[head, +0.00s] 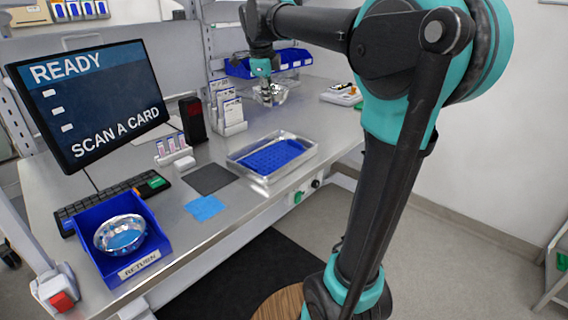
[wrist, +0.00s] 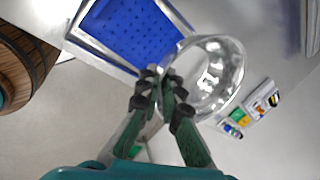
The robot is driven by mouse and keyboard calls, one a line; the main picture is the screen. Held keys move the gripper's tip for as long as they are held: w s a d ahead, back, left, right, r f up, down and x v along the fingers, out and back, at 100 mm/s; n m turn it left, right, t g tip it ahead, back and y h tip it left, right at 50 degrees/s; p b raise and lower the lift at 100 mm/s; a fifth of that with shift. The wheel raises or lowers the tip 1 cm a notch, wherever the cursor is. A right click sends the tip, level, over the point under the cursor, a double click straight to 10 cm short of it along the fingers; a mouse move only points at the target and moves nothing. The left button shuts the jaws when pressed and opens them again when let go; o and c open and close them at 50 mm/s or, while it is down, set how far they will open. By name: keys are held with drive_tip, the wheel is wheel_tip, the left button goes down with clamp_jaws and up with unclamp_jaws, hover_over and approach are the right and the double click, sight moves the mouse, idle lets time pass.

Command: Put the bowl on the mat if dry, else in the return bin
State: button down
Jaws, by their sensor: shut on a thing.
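My gripper (head: 265,82) is shut on the rim of a shiny, see-through-looking bowl (head: 274,96), held above the back of the bench. In the wrist view my fingertips (wrist: 168,84) pinch the left rim of this bowl (wrist: 228,62). Bright spots show inside it; I cannot tell whether they are water or reflections. The blue return bin (head: 148,264), labelled RETURN, stands at the front left. A second shiny bowl (head: 104,237) sits in it, blue inside. A dark grey mat (head: 210,178) lies flat on the bench, bare.
A metal tray (head: 308,155) with a blue perforated liner (head: 270,157) stands right of the dark mat. A blue cloth (head: 205,208) lies in front. A monitor (head: 90,100), keyboard (head: 100,205), card rack (head: 230,115) and white box (head: 341,95) surround the work area.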

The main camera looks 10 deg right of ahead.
sight(272, 161)
drive_tip(key=shift+s+f, duration=0.25)
drive_tip(key=shift+f, duration=0.05)
wheel_tip(272, 161, down, 19)
drive_tip(key=shift+d+f, duration=0.1)
drive_tip(key=shift+f, duration=0.05)
drive_tip(key=shift+f, duration=0.1)
drive_tip(key=c, duration=2.1)
unclamp_jaws()
drive_tip(key=shift+c, duration=0.2)
drive_tip(key=o, duration=0.4)
drive_tip(key=v, duration=1.2)
drive_tip(key=shift+s, duration=0.1)
